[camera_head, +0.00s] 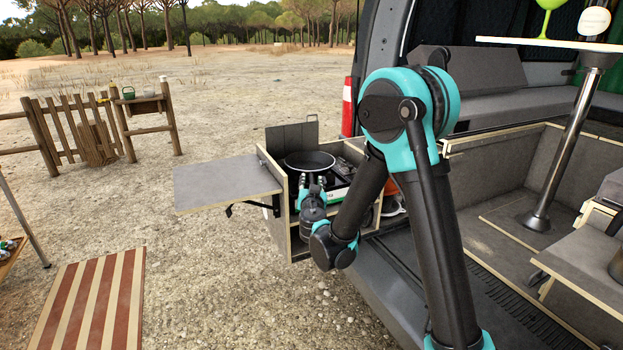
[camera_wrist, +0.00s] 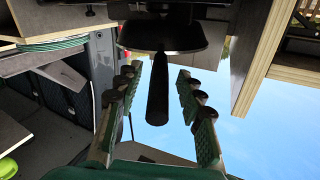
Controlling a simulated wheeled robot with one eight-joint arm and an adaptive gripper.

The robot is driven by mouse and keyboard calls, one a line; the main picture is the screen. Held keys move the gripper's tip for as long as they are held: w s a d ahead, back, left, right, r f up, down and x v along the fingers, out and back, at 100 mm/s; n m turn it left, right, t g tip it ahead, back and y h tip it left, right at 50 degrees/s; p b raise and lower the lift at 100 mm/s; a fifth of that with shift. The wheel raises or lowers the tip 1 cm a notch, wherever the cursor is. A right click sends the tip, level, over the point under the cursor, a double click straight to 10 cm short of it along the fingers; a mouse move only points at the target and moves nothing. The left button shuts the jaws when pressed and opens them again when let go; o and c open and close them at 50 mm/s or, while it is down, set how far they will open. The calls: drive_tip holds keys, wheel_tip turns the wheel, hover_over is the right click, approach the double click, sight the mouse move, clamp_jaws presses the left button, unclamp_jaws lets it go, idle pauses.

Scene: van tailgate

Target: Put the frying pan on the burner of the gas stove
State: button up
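The black frying pan (camera_head: 310,161) sits level over the gas stove (camera_head: 338,187) in the pull-out kitchen unit at the van's tailgate. In the wrist view, which is upside down, the pan (camera_wrist: 165,36) shows at the top, with its handle (camera_wrist: 157,92) pointing towards me. My gripper (camera_head: 313,187) is at the near side of the pan. In the wrist view my gripper (camera_wrist: 157,100) is open, with one finger on each side of the handle and gaps between. The burner is hidden under the pan; I cannot tell whether the pan touches it.
A grey side table flap (camera_head: 225,182) extends left of the kitchen unit. A dark upright lid (camera_head: 291,137) stands behind the pan. The van's side and interior bench (camera_head: 500,108) lie to the right. Open sandy ground lies left, with a striped mat (camera_head: 90,305).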

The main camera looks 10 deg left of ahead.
drive_tip(key=s+d, duration=0.1)
drive_tip(key=s, duration=0.7)
drive_tip(key=shift+d, duration=0.25)
drive_tip(key=s+d+f+m+g+h, duration=0.1)
drive_tip(key=d+f+g+h, duration=0.15)
drive_tip(key=d, duration=0.95)
drive_tip(key=s+d+f+m+g+h, duration=0.1)
drive_tip(key=d+g+h, duration=0.25)
drive_tip(key=d, duration=0.75)
drive_tip(key=s+d+f+g, duration=0.4)
drive_tip(key=s+d+f, duration=0.2)
drive_tip(key=s+d, duration=0.4)
drive_tip(key=s+f+n+g+y, duration=0.2)
drive_tip(key=s+f+g, duration=0.1)
drive_tip(key=s, duration=0.9)
drive_tip(key=shift+s+a+f+g+y, duration=0.3)
drive_tip(key=shift+s+a+f+y, duration=0.1)
drive_tip(key=shift+f, duration=0.3)
drive_tip(key=shift+w, duration=0.15)
